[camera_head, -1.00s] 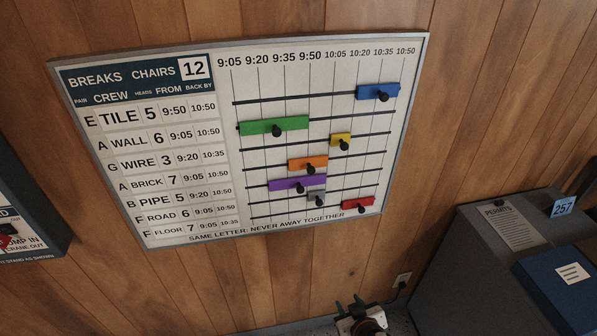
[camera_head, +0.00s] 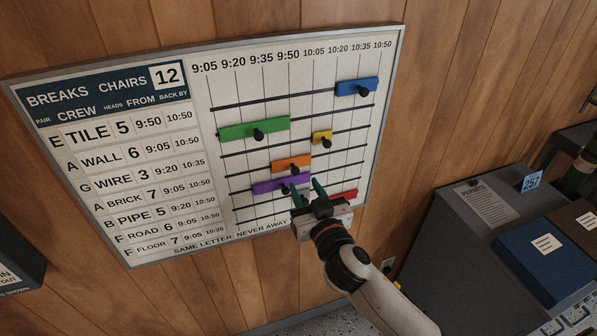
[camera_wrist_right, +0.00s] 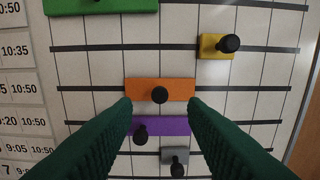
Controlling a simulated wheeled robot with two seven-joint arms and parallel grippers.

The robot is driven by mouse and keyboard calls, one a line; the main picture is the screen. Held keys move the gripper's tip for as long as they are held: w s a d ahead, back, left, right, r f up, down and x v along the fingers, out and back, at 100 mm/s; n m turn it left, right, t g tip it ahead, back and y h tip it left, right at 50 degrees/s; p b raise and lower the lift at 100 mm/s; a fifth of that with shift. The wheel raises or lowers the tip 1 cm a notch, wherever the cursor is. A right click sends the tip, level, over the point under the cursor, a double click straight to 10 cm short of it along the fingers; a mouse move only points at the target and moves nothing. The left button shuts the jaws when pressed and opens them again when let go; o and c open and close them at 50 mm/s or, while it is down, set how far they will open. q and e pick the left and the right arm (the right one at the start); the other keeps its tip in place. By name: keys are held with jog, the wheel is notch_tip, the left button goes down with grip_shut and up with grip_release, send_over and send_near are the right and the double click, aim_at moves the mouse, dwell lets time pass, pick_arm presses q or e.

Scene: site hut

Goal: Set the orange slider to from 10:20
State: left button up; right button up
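The orange slider (camera_head: 282,162) with a black knob sits on the fourth rail of the board (camera_head: 390,90), below the green and yellow sliders and just above the purple one. In the right wrist view the orange slider (camera_wrist_right: 138,90) is centred, its knob between the lines of my two fingers. My right gripper (camera_head: 303,187) is open and empty, its green fingertips in front of the board just below and right of the orange slider. Whether the fingertips touch the board is unclear. My left gripper is not in view.
Yellow (camera_head: 318,137), green (camera_head: 235,132), blue (camera_head: 350,90) and partly covered red (camera_head: 345,194) sliders are nearby. A grey cabinet (camera_head: 450,230) stands at right.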

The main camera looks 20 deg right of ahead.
aim_at(296, 172)
jog(key=shift+w+a+p, duration=0.1)
jog(key=shift+w+p, duration=0.3)
jog(key=shift+w, duration=2)
grip_shut()
